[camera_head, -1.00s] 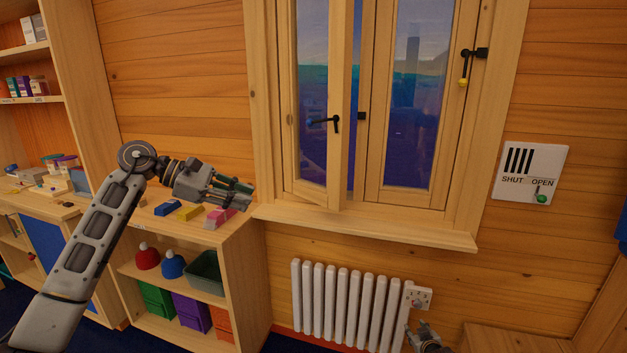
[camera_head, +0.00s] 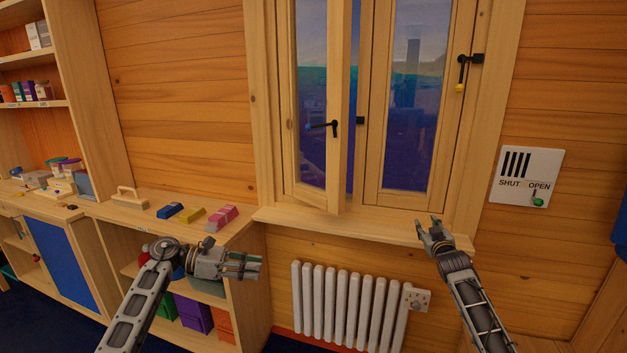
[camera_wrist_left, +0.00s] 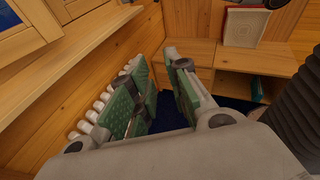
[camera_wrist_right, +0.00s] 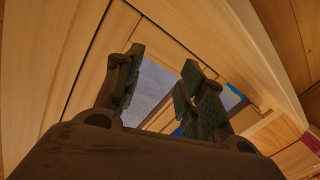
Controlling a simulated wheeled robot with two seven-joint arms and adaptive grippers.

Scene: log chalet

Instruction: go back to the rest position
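My left gripper (camera_head: 245,266) is in front of the low shelf unit in the head view, pointing right, with nothing in it. In the left wrist view its green-padded fingers (camera_wrist_left: 166,95) stand apart with floor showing between them. My right gripper (camera_head: 431,226) is raised near the right part of the window sill in the head view, pointing up. I cannot tell whether it touches the sill. In the right wrist view its fingers (camera_wrist_right: 160,90) are apart, with window glass showing between them and nothing held.
The window (camera_head: 345,120) has its left sash slightly ajar. Its sill (camera_head: 350,225) juts out above a white radiator (camera_head: 345,300). The low shelf unit (camera_head: 245,235) carries blue, yellow and pink blocks and a wooden-handled tool (camera_head: 130,197). A SHUT/OPEN panel (camera_head: 528,175) hangs at right.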

